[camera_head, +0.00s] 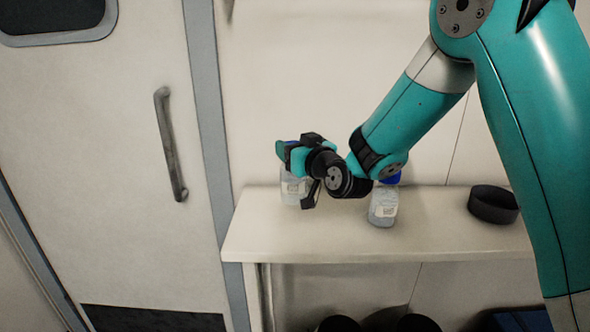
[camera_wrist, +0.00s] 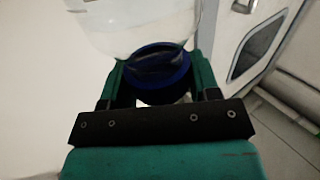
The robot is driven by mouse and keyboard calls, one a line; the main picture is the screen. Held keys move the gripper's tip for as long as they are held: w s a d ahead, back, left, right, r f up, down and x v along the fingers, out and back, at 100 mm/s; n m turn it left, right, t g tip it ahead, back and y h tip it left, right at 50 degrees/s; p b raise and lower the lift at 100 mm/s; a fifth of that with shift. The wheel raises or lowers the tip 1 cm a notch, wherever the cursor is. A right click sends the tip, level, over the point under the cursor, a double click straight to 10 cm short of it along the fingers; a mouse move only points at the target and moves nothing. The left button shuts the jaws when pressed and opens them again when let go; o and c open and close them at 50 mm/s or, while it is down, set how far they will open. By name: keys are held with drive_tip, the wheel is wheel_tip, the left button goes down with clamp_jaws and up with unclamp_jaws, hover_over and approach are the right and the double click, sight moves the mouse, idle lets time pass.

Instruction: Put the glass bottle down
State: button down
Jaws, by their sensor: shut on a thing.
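A clear glass bottle (camera_head: 292,191) with a pale label hangs upright below my gripper (camera_head: 297,157), at the left end of the shelf (camera_head: 300,238). My gripper is shut on the bottle at its blue cap. In the wrist view, the blue cap (camera_wrist: 158,66) sits between the two green fingers of my gripper (camera_wrist: 160,78), and the clear bottle body (camera_wrist: 135,25) extends beyond it. In the head view, the bottle's base overlaps the shelf top; I cannot tell if it touches. My gripper hides part of the bottle's top.
A second, similar bottle (camera_head: 383,207) with a blue cap stands on the shelf to the right, partly behind my arm. A black round dish (camera_head: 493,205) is farther right. A door with a grey handle (camera_head: 170,145) is at the left. Dark round objects are under the shelf.

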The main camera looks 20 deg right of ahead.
drive_tip(key=shift+f+b, duration=0.7)
drive_tip(key=shift+f, duration=2.15)
drive_tip(key=shift+c, duration=1.8)
unclamp_jaws()
